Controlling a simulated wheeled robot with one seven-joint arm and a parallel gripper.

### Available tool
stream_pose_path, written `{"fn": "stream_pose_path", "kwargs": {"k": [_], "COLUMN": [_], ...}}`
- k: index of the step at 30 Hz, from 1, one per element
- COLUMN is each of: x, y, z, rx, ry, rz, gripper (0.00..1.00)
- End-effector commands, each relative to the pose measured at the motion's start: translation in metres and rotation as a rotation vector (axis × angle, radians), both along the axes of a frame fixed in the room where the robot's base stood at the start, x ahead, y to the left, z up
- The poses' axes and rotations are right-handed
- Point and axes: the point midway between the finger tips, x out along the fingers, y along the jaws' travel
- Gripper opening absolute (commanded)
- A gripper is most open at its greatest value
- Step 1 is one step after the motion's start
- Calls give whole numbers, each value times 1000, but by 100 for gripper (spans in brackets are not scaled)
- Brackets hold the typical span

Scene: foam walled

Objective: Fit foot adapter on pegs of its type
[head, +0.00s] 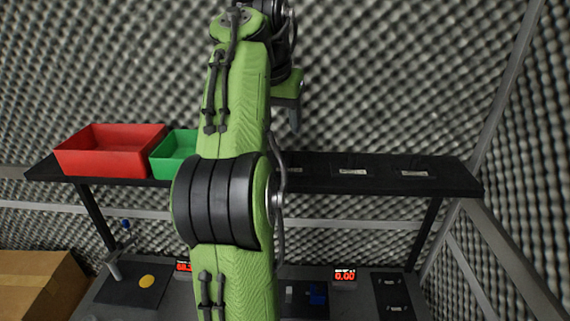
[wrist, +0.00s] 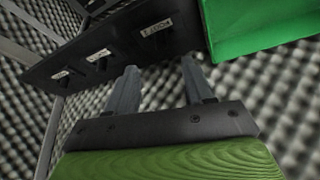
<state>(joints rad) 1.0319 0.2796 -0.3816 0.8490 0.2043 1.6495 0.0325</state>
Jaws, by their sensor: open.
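My gripper (wrist: 160,82) is open, its two grey fingers spread with nothing visible between them. In the head view my gripper (head: 294,120) hangs above the black shelf (head: 455,178), partly hidden by my green arm. The shelf carries a row of stations with small white labels (head: 352,171) and small dark pieces that may be pegs. In the wrist view, the nearest label (wrist: 157,29) lies beyond the fingers; its text is too small to read surely. I cannot make out a foot adapter for certain in either view.
A red bin (head: 110,150) and a green bin (head: 172,151) stand at the shelf's left. On the lower bench are a yellow disc (head: 146,281), a blue piece (head: 317,294) and a red-digit display (head: 345,275). A cardboard box (head: 38,283) stands lower left. Foam walls enclose the place.

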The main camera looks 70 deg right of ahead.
Motion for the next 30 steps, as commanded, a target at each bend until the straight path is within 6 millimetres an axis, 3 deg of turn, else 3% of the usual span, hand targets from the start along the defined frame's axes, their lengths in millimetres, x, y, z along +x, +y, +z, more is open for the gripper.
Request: {"fn": "stream_pose_path", "kwargs": {"k": [6,18,26,30], "x": [-1,-3,-2,-2], "y": [-18,-45,-48,-48], "z": [-50,-106,-110,-110], "rx": [5,3,0,0], "ry": [3,2,1,2], "rz": [0,1,3,1], "gripper": [52,52,52,34]}}
